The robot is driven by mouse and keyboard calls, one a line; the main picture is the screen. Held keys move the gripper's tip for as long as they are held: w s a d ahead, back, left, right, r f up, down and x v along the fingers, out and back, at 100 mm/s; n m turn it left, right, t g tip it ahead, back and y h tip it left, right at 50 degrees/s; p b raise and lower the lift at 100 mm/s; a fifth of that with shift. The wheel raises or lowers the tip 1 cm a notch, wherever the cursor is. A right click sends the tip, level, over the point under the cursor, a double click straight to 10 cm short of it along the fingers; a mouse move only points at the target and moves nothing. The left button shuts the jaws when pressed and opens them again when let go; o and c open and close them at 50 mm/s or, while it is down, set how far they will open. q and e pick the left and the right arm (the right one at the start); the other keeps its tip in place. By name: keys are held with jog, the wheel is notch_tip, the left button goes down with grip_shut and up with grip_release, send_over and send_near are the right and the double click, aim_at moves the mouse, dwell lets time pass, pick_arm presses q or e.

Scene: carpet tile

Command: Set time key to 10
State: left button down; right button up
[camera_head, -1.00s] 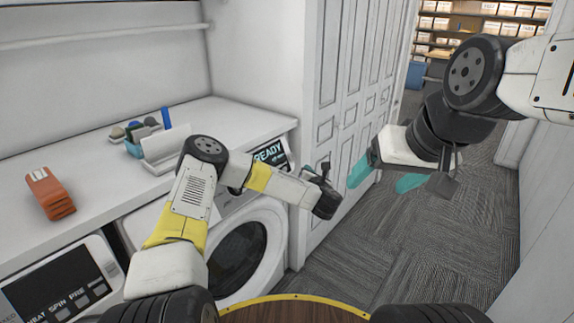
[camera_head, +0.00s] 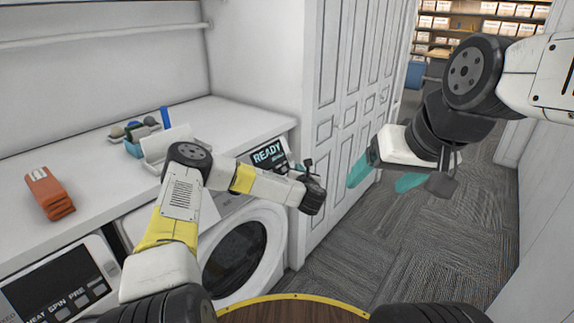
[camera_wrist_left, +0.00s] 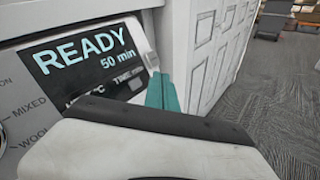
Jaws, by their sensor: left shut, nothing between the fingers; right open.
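The washing machine's display (camera_head: 268,153) reads READY. In the left wrist view the display (camera_wrist_left: 85,60) reads READY and 50 min, with a °C readout and a TIME label (camera_wrist_left: 127,80) at its lower edge, partly hidden by my gripper. My left gripper (camera_head: 292,168) is at the right end of the control panel. In the left wrist view its teal fingertips (camera_wrist_left: 163,90) are together, close to the TIME label; I cannot tell whether they touch the panel. No value of 10 is visible. My right gripper (camera_head: 384,177) is open and empty over the carpet.
The washer's round door (camera_head: 235,257) is below the panel. A second machine's panel (camera_head: 60,285) is at lower left. The counter (camera_head: 110,190) bears an orange object (camera_head: 48,193) and a bin of small items (camera_head: 150,145). White panelled doors (camera_head: 345,110) stand close right of the washer.

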pick_arm(q)
jog(key=shift+w+a+f, duration=0.5)
jog(key=shift+w+a, duration=0.05)
jog(key=shift+a, duration=0.2)
jog(key=shift+w+a+f, duration=0.45)
jog(key=shift+w+a, duration=0.1)
jog(key=shift+a, duration=0.2)
dwell(1.0)
jog(key=shift+w+a+f, duration=0.2)
jog(key=shift+w+a, duration=0.05)
jog(key=shift+a, duration=0.05)
jog(key=shift+w+a+f, duration=0.15)
jog(key=shift+a, duration=0.1)
dwell(0.7)
dwell(0.3)
jog(key=shift+s+d+r, duration=0.35)
jog(key=shift+s+d, duration=0.05)
jog(key=shift+d, duration=0.15)
jog(key=shift+d, duration=0.1)
jog(key=shift+s+d+r, duration=0.6)
jog(key=shift+s+d, duration=0.05)
jog(key=shift+d, duration=0.2)
jog(key=shift+s+d+r, duration=0.55)
jog(key=shift+s+d, duration=0.1)
jog(key=shift+d, duration=0.2)
dwell(1.6)
